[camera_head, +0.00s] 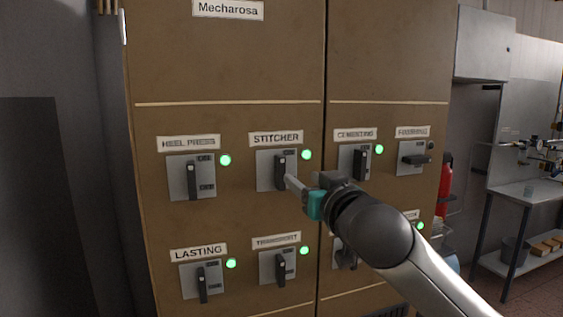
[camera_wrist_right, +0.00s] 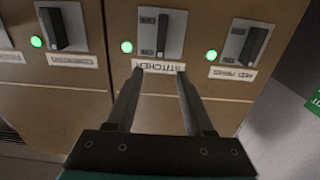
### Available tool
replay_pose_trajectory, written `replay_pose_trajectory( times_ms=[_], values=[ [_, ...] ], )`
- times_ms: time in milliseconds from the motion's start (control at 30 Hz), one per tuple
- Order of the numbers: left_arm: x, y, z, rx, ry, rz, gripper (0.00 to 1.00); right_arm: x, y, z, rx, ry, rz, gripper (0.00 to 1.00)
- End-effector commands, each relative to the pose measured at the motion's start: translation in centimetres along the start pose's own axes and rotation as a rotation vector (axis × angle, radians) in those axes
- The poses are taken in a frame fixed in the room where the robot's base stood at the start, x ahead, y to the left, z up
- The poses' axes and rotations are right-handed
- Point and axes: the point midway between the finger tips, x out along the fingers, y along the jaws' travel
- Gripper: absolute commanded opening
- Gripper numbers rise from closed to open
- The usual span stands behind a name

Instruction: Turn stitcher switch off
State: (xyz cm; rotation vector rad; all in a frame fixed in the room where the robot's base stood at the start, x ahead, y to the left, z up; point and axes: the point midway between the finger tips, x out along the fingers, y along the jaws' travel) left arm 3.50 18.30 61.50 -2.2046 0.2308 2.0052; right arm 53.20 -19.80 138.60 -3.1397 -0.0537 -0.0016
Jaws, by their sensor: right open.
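The stitcher switch (camera_head: 280,170) is a black upright handle on a grey plate, under the STITCHER label (camera_head: 276,139). The green lamp (camera_head: 306,155) at its upper right is lit. In the right wrist view the switch (camera_wrist_right: 162,35) appears upside down, beyond the fingertips, with its lit lamp (camera_wrist_right: 127,47) to the left. My right gripper (camera_head: 288,181) is at the lower right of the switch handle in the head view. In the right wrist view my right gripper (camera_wrist_right: 158,72) has its two fingers apart, with nothing between them. I cannot tell whether a finger touches the handle. My left gripper is not in view.
The brown cabinet (camera_head: 230,60) carries several other switches. The heel press switch (camera_head: 192,178) is to the left and the cementing switch (camera_head: 354,162) to the right, both with lit lamps. The transport switch (camera_head: 279,266) is below. A metal table (camera_head: 530,192) stands at the right.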

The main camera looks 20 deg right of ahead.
Motion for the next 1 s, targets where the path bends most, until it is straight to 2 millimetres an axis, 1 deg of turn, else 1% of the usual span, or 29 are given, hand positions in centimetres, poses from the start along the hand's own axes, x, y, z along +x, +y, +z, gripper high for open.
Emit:
replay_pose_trajectory(
  times_ms=[300,600,800,1000],
  values=[
    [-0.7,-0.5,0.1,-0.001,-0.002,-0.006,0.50,4.5,0.0,-0.1,-0.001,-0.001,0.001,0.53],
    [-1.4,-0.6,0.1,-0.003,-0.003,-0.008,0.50,8.5,0.0,0.0,0.000,-0.002,0.001,0.53],
    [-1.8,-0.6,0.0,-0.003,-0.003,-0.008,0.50,11.0,0.0,0.0,0.000,-0.001,0.002,0.53],
    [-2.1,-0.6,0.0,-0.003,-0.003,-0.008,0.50,13.0,0.0,0.0,0.000,-0.001,0.002,0.53]
  ],
)
